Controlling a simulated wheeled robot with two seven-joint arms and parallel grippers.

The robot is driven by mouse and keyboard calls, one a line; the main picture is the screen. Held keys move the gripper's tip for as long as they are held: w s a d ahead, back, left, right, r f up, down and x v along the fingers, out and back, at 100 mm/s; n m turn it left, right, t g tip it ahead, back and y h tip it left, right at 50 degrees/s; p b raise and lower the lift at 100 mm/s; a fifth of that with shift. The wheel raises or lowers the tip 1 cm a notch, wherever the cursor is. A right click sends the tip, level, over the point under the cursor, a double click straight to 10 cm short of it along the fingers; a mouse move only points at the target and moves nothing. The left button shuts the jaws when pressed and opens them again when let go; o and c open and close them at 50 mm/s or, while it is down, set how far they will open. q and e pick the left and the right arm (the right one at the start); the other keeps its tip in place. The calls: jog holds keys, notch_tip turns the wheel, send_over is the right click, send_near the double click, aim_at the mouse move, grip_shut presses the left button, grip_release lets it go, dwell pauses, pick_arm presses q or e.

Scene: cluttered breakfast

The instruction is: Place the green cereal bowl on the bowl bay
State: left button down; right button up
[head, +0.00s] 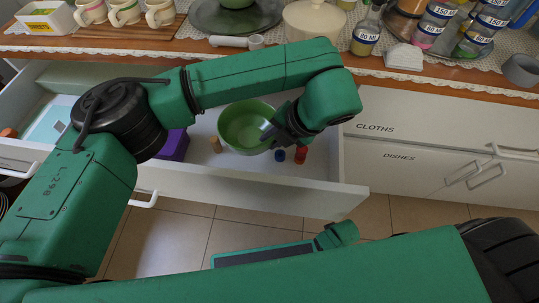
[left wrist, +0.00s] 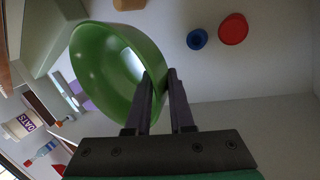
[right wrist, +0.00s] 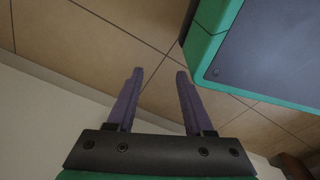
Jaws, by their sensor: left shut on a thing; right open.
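The green cereal bowl (head: 243,128) is over the open white drawer (head: 260,180) in the head view. My left gripper (head: 275,137) is shut on the bowl's right rim. In the left wrist view, the fingers (left wrist: 160,85) pinch the wall of the green cereal bowl (left wrist: 115,72), which looks tilted there. I cannot tell whether the bowl touches the drawer floor. My right gripper (right wrist: 155,85) is open and empty above the tiled floor. No bay marked for bowls can be made out.
The drawer also holds a cork-coloured piece (head: 215,145), a blue cap (head: 280,155), a red cap (head: 300,154) and a purple box (head: 172,145). The counter behind is crowded with cups (head: 125,12), a tray (head: 235,20), a cream bowl (head: 313,18) and labelled bottles (head: 366,35).

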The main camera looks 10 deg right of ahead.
pick_arm(q)
notch_tip(320, 180, down, 8)
jog(key=shift+r, duration=0.2)
pick_arm(e)
jog(key=shift+w+a+r, duration=0.1)
jog(key=shift+w+r, duration=0.25)
jog(key=shift+w, duration=0.2)
pick_arm(q)
jog(key=shift+f+b, duration=0.1)
jog(key=shift+b, duration=0.25)
pick_arm(e)
jog(key=shift+f, duration=0.1)
pick_arm(q)
jog(key=c, duration=1.2)
grip_release()
jog(key=shift+o, duration=0.6)
pick_arm(e)
jog(key=shift+w+a+r, duration=0.1)
jog(key=shift+w+r, duration=0.1)
jog(key=shift+r, duration=0.1)
jog(key=shift+s, duration=0.1)
